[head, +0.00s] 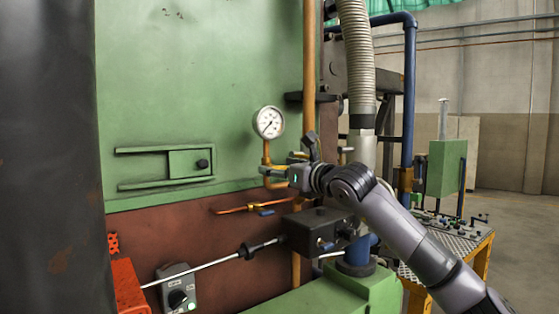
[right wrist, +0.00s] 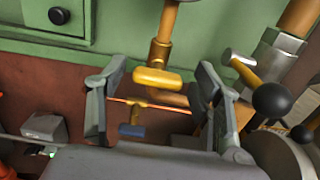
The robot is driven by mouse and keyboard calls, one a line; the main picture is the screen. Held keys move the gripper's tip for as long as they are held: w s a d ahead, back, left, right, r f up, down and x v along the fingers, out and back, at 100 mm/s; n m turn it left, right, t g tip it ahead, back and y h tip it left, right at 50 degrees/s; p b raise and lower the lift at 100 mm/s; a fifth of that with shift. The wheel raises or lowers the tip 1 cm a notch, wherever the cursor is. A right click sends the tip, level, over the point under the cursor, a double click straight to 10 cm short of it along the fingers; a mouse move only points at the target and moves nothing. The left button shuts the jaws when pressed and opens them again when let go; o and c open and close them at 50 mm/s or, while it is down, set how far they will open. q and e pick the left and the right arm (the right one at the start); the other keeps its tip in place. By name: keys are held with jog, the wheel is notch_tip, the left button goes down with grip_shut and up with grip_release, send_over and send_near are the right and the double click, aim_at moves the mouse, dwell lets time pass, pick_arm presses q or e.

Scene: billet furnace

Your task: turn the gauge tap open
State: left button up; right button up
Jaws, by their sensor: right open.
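The pressure gauge (head: 268,122) has a white dial and stands on a brass pipe in front of the green furnace wall. Below it, the gauge tap has a yellow-brass crossbar handle (right wrist: 163,77), which lies roughly level in the right wrist view. My right gripper (head: 298,157) is just right of the gauge pipe in the head view and partly hides the tap. In the right wrist view the open fingers (right wrist: 160,84) stand to either side of the handle, with gaps visible. Contact cannot be seen. My left gripper is not in view.
A thin copper pipe with a blue-handled tap (head: 265,211) runs below; the blue handle also shows in the right wrist view (right wrist: 131,131). A black box (head: 318,228) sits lower.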

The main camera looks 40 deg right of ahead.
jog(key=shift+c, duration=0.8)
jog(key=c, duration=1)
jog(key=shift+r, duration=0.1)
jog(key=shift+n, duration=0.3)
jog(key=n, duration=0.4)
jog(key=shift+b, duration=0.35)
jog(key=n, duration=0.9)
jog(key=shift+r+p, duration=0.15)
jog(key=shift+p, duration=0.2)
jog(key=n, duration=0.4)
jog(key=shift+p, duration=0.3)
jog(key=shift+n, duration=0.3)
